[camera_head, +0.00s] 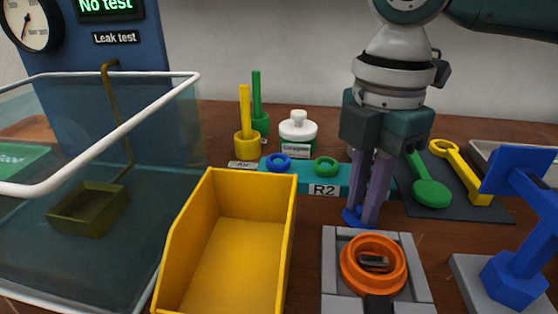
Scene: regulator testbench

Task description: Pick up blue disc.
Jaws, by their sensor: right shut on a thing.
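My right gripper (366,218) points straight down behind the grey fixture, in front of the teal R2 rack's right part. Its two fingers are close together. The blue disc (351,217) shows at the fingertips, partly hidden by them, and the gripper is shut on it. I cannot tell whether the disc touches the surface below. My left gripper is not in view.
The teal R2 rack (308,177) carries a blue ring (278,162) and a green ring (326,166). The grey fixture (411,260) holds an orange ring (352,264). A yellow bin (176,250), a clear tank (105,100) and a blue stand (512,280) surround it.

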